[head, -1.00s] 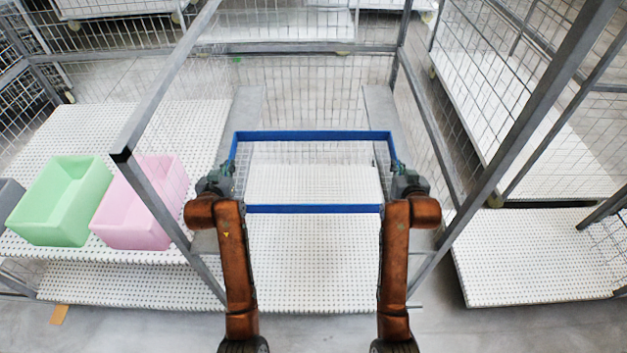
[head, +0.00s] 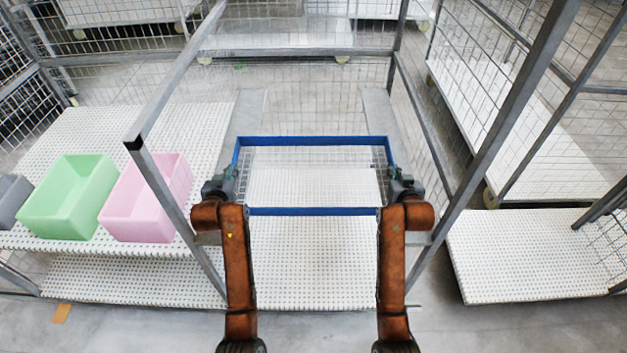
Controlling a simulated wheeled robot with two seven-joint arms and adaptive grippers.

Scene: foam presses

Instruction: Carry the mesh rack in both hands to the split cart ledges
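The mesh rack (head: 312,141), a wire basket with a blue rim, hangs level between my two grippers. My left gripper (head: 229,178) is shut on its left side and my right gripper (head: 396,177) on its right side; the fingertips are small and partly hidden. The split cart ledges are two grey strips inside the cage cart, the left ledge (head: 246,112) and the right ledge (head: 380,108), with a gap between them. The rack is in front of and partly over their near ends. I see no clear contact with them.
Grey cart posts stand close by on the left (head: 182,207) and right (head: 492,135) of my arms. A green crate (head: 67,209) and a pink crate (head: 146,216) sit on a white perforated shelf (head: 65,244) at left. Another white shelf (head: 530,262) is at right.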

